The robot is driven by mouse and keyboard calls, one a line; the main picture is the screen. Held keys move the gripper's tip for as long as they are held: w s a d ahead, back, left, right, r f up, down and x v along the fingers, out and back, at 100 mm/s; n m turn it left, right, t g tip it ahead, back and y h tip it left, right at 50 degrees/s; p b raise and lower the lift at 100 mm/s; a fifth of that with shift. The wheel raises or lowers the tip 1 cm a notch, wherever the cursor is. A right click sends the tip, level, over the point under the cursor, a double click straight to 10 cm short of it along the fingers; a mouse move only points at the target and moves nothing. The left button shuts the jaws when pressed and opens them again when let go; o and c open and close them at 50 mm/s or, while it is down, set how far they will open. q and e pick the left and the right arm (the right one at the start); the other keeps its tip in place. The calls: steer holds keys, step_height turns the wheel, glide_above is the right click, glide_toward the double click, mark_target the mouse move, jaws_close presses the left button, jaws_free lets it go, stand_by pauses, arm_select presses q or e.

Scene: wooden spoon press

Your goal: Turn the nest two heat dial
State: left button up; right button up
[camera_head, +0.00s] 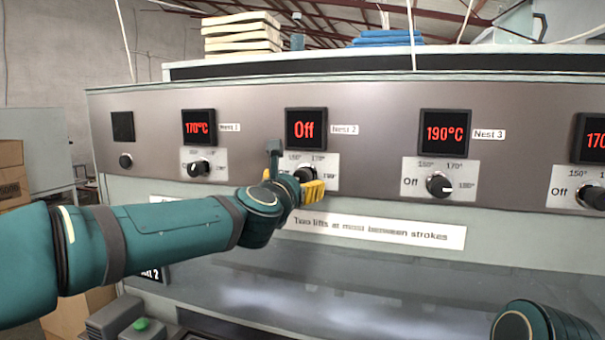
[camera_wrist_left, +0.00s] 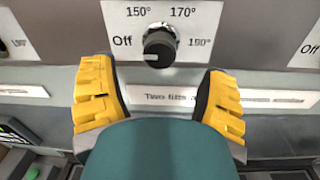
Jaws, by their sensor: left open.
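The nest two heat dial (camera_head: 305,173) is a black round knob on a pale plate, below a display (camera_head: 306,129) that reads "Off" in red. My right gripper is out of view.
The nest 1 dial (camera_head: 198,168) under a 170°C display and the nest 3 dial (camera_head: 439,185) under a 190°C display flank it. A white label strip (camera_head: 375,229) runs below. Cardboard boxes (camera_head: 10,170) stand at far left.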

mark_target(300, 178)
arm_select(q)
steer(key=shift+p+x, duration=0.75)
steer(key=shift+x, duration=2.45)
steer(key=shift+f, duration=0.1)
steer(key=shift+s, duration=0.1)
steer(key=c, duration=1.2)
